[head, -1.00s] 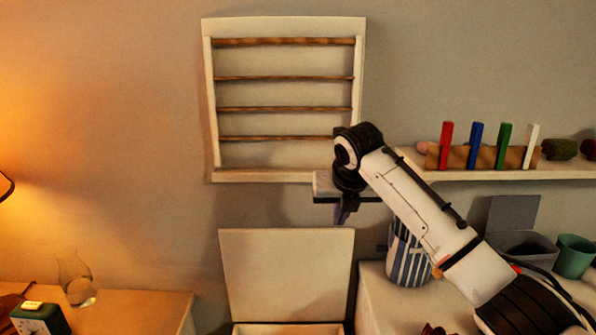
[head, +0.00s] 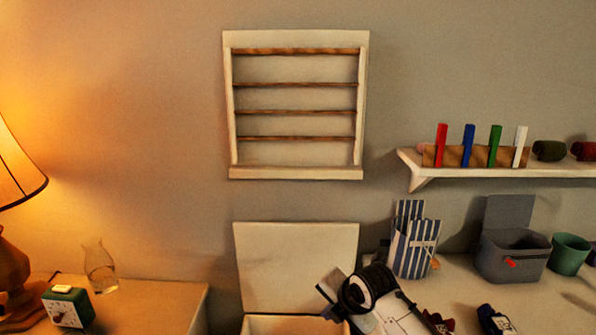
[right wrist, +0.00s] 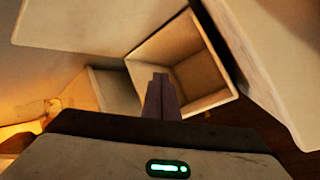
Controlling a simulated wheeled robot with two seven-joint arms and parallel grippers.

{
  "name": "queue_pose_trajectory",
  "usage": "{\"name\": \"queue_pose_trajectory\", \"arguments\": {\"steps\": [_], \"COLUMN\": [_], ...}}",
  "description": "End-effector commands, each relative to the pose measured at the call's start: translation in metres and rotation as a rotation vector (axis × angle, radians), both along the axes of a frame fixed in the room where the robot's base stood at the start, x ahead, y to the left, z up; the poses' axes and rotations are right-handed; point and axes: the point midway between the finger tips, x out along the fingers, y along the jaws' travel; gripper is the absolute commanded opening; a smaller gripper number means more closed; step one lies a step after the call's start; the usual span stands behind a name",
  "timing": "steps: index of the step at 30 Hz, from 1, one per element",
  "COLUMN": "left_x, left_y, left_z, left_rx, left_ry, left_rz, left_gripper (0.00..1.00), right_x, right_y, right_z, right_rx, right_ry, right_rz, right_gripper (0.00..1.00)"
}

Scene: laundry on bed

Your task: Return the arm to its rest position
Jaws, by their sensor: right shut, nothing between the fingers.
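My right arm (head: 390,310) comes in at the bottom of the head view, low in front of the open white chest (head: 297,262). Its fingertips are hidden or out of frame there. In the right wrist view my right gripper (right wrist: 161,90) is shut and empty, its fingers together. Beyond the fingers is an open box-like compartment (right wrist: 205,62); I cannot tell if they are above its rim or just in front of it. My left gripper is not in view.
A wall rack (head: 297,173) hangs above the chest. At right, a shelf (head: 500,171) carries coloured pegs. Below it, a striped bag (head: 414,247), grey bin (head: 514,257) and green cup (head: 568,254) stand on a surface. At left are a lamp (head: 18,180), clock (head: 68,307) and glass vase (head: 99,266).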

Motion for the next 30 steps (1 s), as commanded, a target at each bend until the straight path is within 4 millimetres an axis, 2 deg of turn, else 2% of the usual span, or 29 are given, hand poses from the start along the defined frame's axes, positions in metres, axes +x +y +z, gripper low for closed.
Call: {"name": "queue_pose_trajectory", "arguments": {"steps": [1,6,8,12,15,21,24,27,30], "left_x": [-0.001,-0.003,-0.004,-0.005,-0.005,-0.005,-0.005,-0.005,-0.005], "left_y": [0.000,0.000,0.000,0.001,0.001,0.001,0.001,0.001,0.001], "left_z": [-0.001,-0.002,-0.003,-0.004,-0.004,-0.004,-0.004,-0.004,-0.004], "left_rx": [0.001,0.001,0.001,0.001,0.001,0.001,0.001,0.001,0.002], "left_ry": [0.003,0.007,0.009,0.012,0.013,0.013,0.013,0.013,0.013], "left_rz": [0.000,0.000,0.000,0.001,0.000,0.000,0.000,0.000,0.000], "left_gripper": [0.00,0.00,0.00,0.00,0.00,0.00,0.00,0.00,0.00], "right_x": [-0.020,-0.082,-0.107,-0.170,-0.217,-0.306,-0.336,-0.355,-0.362], "right_y": [0.002,0.001,-0.003,-0.018,-0.034,-0.069,-0.083,-0.091,-0.095], "right_z": [-0.032,-0.106,-0.128,-0.168,-0.188,-0.203,-0.202,-0.200,-0.198], "right_rx": [0.085,0.397,0.501,0.732,0.889,1.160,1.257,1.318,1.350], "right_ry": [0.033,0.119,0.151,0.222,0.265,0.318,0.331,0.337,0.340], "right_rz": [-0.086,-0.440,-0.568,-0.877,-1.095,-1.479,-1.606,-1.684,-1.720], "right_gripper": [0.00,0.00,0.00,0.00,0.00,0.00,0.00,0.00,0.00]}}
